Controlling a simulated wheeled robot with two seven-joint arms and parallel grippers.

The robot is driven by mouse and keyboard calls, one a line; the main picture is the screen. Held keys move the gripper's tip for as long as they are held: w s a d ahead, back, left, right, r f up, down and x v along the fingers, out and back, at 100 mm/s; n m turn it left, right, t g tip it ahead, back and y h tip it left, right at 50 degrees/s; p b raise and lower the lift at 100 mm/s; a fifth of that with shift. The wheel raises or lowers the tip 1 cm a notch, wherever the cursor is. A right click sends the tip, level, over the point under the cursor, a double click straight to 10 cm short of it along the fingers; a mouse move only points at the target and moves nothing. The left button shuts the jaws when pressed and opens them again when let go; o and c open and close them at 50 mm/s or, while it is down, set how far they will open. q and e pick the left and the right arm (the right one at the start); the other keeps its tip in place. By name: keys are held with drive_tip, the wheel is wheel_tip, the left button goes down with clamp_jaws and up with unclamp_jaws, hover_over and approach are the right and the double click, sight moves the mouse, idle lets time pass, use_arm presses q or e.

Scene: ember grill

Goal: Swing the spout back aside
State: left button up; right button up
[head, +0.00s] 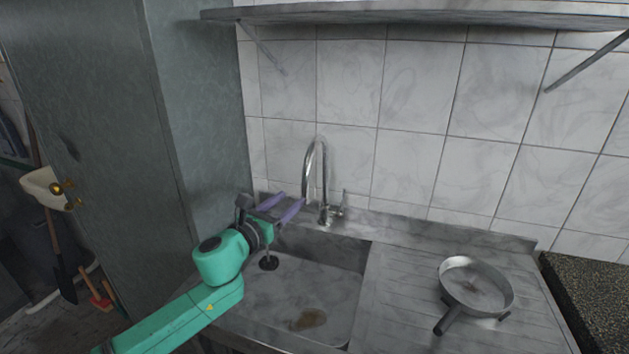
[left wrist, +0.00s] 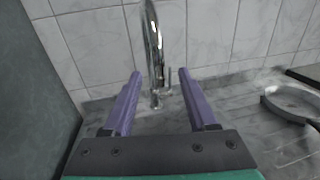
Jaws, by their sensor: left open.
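The chrome spout (head: 308,165) is a tall curved tube on the faucet at the back of the sink. In the head view its free end hangs to the left of its base, over the back left of the sink. My left gripper (head: 289,205) is open, its purple fingers pointing at the spout from the front left. In the left wrist view the spout (left wrist: 153,50) stands between the two open fingers, beyond their tips as far as I can tell. Contact is not visible. My right gripper is not in view.
The steel sink basin (head: 330,283) lies below my left arm, with a brown stain on its floor. A metal pan (head: 476,284) sits on the drainboard at right. A grey cabinet (head: 205,100) stands close at left. A shelf (head: 420,14) runs overhead.

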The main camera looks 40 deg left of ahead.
sight(302, 189)
use_arm(q)
drive_tip(key=w, duration=0.3)
drive_tip(key=shift+a+r, duration=0.2)
drive_tip(key=shift+a, duration=0.2)
drive_tip(key=w, duration=0.2)
drive_tip(key=w+p, duration=0.1)
drive_tip(key=w, duration=0.1)
drive_tip(key=w+a, duration=0.1)
drive_tip(key=w, duration=0.2)
drive_tip(key=shift+f, duration=0.35)
drive_tip(key=shift+w+a+f+p, duration=0.1)
drive_tip(key=shift+w+p, duration=0.2)
drive_tip(key=shift+w, duration=0.6)
drive_tip(key=c, duration=0.8)
clamp_jaws()
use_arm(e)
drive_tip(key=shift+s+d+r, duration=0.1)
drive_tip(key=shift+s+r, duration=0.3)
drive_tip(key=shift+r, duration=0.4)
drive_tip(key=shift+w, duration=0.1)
